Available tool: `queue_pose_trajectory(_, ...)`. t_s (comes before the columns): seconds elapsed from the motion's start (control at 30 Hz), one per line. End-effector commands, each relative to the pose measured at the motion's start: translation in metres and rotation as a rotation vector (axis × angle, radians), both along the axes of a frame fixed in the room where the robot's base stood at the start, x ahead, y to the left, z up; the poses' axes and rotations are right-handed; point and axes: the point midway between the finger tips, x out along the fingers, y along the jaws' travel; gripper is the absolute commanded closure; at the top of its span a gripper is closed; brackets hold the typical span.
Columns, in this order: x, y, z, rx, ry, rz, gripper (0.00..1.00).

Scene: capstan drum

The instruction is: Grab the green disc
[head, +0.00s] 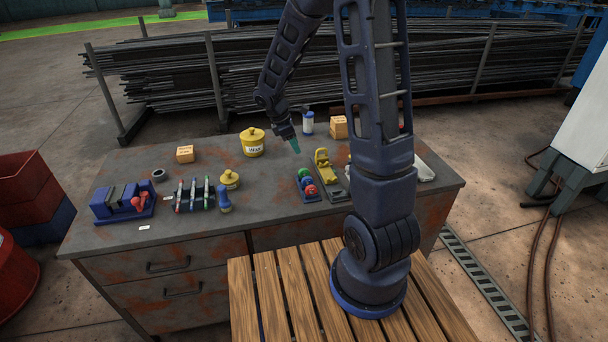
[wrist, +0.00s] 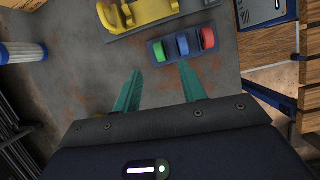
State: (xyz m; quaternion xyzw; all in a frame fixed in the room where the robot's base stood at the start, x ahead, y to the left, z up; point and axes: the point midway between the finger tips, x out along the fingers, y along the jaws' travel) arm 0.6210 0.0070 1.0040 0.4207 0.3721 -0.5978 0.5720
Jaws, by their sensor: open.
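The green disc (wrist: 159,51) stands on edge in a small dark blue rack, at the end of a row with a blue disc (wrist: 182,45) and a red disc (wrist: 207,38). In the head view the green disc (head: 303,173) is at the rack's far end, with the red disc (head: 311,190) at the near end. My gripper (wrist: 160,82) is open and empty, its two teal fingers apart. In the head view my gripper (head: 295,146) is above the workbench, beyond the rack and apart from it.
A yellow tool (head: 322,164) on a grey base stands right of the rack. A yellow canister (head: 252,142), small boxes and a blue-white cylinder (head: 308,123) stand towards the back. Bare bench lies between pot and rack.

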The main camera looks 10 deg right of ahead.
Motion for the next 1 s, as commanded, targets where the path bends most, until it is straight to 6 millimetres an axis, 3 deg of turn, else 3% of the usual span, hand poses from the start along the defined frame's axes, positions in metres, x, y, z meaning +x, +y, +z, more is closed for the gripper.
queue_pose_trajectory(0.23, 0.006, 0.006, -0.022, -0.014, 0.039, 0.070, 0.58)
queue_pose_trajectory(0.6, 0.006, -0.012, -0.065, -0.014, 0.040, 0.070, 0.58)
queue_pose_trajectory(1.0, 0.007, -0.020, -0.089, -0.014, 0.040, 0.069, 0.58)
